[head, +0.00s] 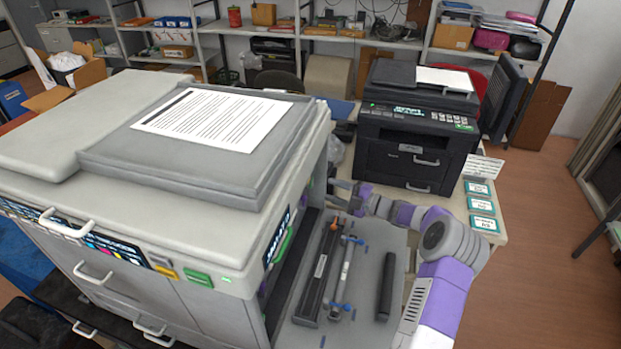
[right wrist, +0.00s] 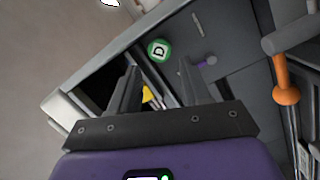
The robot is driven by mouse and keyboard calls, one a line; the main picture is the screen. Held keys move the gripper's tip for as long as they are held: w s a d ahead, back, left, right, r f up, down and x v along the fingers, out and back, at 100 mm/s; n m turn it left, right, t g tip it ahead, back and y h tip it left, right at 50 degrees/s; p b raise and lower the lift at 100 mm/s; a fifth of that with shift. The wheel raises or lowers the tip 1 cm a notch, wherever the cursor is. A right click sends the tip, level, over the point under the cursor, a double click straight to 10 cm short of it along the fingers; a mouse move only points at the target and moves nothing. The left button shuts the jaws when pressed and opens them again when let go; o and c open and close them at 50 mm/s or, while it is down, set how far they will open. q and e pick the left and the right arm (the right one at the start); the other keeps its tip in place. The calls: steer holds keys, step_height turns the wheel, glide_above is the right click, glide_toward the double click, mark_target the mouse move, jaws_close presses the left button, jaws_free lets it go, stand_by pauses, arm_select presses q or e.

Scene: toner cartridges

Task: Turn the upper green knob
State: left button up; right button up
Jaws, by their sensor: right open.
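A round green knob-like piece (right wrist: 158,50) with a white centre and a letter D shows in the right wrist view, on the grey inner side of the large printer (head: 190,200). I cannot tell whether it is the upper of several. The knob is hidden in the head view. My right gripper (head: 345,195) is at the printer's right side, above the open grey panel. In the right wrist view my right gripper (right wrist: 160,70) is open and empty, its fingers apart with the green piece beyond them. A small yellow part (right wrist: 149,94) shows between the fingers. My left gripper is not in view.
Dark cartridge-like bars (head: 318,272) and a black roller (head: 386,287) lie on the grey panel (head: 362,315). A blue-ended rod (head: 345,275) lies between them. A smaller black printer (head: 415,130) stands behind my right arm. An orange joint (right wrist: 286,96) is at the wrist view's right.

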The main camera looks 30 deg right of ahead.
mark_target(312, 183)
steer(key=x, duration=0.5)
steer(key=shift+w+a+r, duration=0.1)
steer(key=shift+w+a, duration=0.15)
steer(key=shift+a, duration=0.05)
steer(key=shift+c, duration=0.4)
steer(key=c, duration=0.7)
steer(key=shift+r+m+g+p, duration=0.2)
steer(key=shift+m+g+p, duration=0.1)
steer(key=shift+m+p, duration=0.65)
steer(key=shift+f+m+p, duration=0.1)
steer(key=shift+m+p, duration=0.25)
steer(key=shift+m, duration=0.8)
